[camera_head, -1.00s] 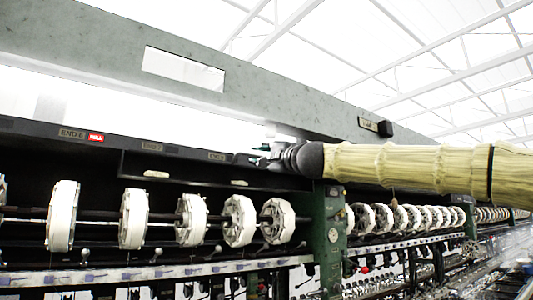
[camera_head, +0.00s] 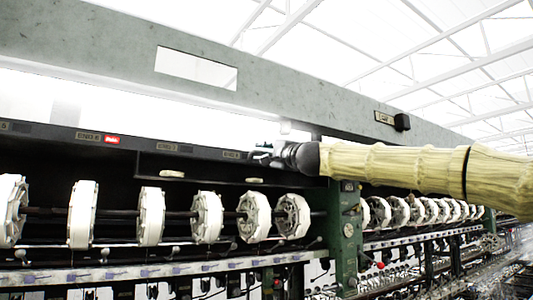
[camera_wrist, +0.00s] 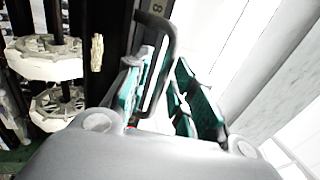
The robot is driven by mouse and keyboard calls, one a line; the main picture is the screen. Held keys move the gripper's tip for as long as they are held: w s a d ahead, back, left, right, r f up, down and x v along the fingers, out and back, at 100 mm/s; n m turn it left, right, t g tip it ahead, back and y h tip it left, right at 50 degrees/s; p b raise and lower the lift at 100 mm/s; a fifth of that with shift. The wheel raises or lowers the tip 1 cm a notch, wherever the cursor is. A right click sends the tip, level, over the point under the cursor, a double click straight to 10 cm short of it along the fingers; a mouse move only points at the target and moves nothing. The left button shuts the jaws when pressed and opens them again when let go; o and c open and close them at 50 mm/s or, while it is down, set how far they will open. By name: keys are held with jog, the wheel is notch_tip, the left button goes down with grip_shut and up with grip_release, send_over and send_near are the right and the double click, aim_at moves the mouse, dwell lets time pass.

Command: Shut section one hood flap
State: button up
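My gripper (camera_head: 262,152) is at the dark upper rail of the reeling machine, near the right end of the near section. In the wrist view its two green-padded fingers (camera_wrist: 172,85) stand apart, with a dark bent bar like a handle (camera_wrist: 172,42) passing between them. I cannot tell whether either finger touches the bar. A long dark panel (camera_head: 210,170) with two small tan tabs lies under the rail, above the reels; it may be the hood flap. Whether it is open is unclear, and my gripper and arm hide its right end.
White reels (camera_head: 208,217) sit on a shaft below the panel. A green post (camera_head: 345,235) ends the near section on the right, with more reels beyond. A long grey beam (camera_head: 280,85) runs overhead. In the wrist view, reels (camera_wrist: 45,60) are close on the left.

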grip_shut()
jog(key=shift+f, duration=0.15)
